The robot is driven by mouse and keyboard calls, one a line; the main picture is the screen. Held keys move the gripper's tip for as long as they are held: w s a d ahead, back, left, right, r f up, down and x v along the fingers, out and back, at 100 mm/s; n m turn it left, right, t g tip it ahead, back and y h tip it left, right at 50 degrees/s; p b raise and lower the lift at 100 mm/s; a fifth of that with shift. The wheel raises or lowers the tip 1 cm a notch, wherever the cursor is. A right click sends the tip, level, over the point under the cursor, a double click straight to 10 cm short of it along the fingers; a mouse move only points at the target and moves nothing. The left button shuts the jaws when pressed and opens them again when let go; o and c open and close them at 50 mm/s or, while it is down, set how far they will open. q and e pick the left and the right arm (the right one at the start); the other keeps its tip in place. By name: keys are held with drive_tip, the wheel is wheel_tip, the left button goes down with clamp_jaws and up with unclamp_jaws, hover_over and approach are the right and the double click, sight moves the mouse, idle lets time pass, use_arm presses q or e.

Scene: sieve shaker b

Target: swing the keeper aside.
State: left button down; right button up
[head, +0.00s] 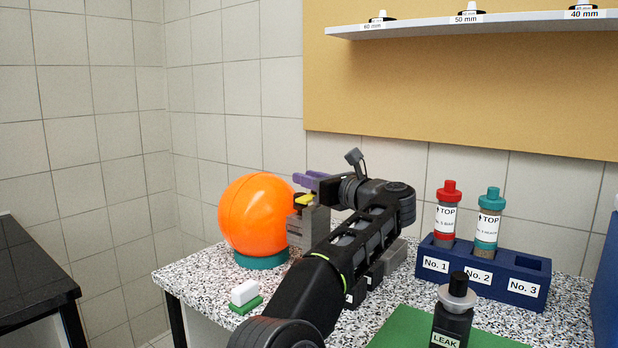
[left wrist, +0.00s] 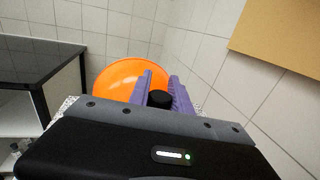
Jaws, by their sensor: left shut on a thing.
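My left gripper (head: 308,182) reaches in over the table with its purple fingers beside the orange ball. In the left wrist view, its fingers (left wrist: 162,92) stand on either side of a black round knob (left wrist: 160,99) and are shut on it. A small yellow piece (head: 304,198), which looks like the keeper, shows just under the fingers on top of a grey block (head: 308,228). My arm hides much of the grey apparatus, and how the knob joins the yellow piece is hidden. My right gripper is not in view.
An orange ball (head: 255,213) sits on a teal ring (head: 262,261) close left of the block. A blue rack (head: 480,277) holds two tubes. A black LEAK bottle (head: 453,322) stands on a green mat (head: 400,330).

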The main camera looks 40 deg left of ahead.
use_arm(q)
drive_tip(key=c, duration=1.2)
unclamp_jaws()
drive_tip(key=shift+d, duration=0.1)
drive_tip(key=b+v, duration=0.2)
drive_tip(key=v, duration=0.5)
drive_tip(key=shift+d+b, duration=0.3)
drive_tip(key=shift+b, duration=0.1)
drive_tip(key=shift+s+f, duration=0.1)
